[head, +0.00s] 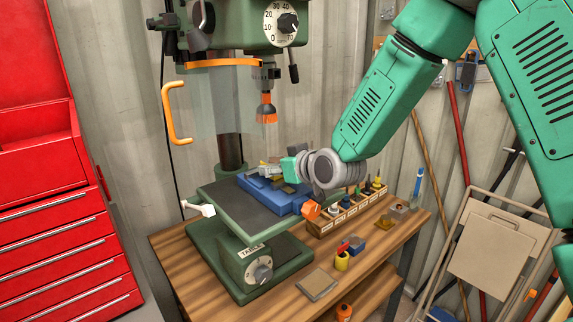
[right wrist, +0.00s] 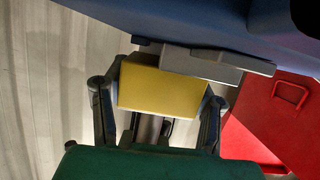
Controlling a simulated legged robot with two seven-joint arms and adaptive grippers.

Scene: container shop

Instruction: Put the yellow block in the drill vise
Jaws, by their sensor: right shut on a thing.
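The blue drill vise (head: 258,190) sits on the drill press table. My right arm reaches over it from the right, and its gripper (head: 278,172) is low over the vise. In the right wrist view, my right gripper (right wrist: 162,90) is shut on the yellow block (right wrist: 158,92), one finger on each side. The block's upper edge is right by a grey jaw plate (right wrist: 200,66) of the blue vise (right wrist: 190,18). I cannot tell whether it touches the plate or sits between the jaws. In the head view the block is mostly hidden by the gripper. My left gripper is out of view.
The green drill press (head: 252,22) has an orange-tipped chuck (head: 266,110) above the vise and a clear guard with an orange handle (head: 176,115). A wooden rack (head: 350,208) of bits stands right of the vise. A red tool cabinet (head: 60,240) is at left.

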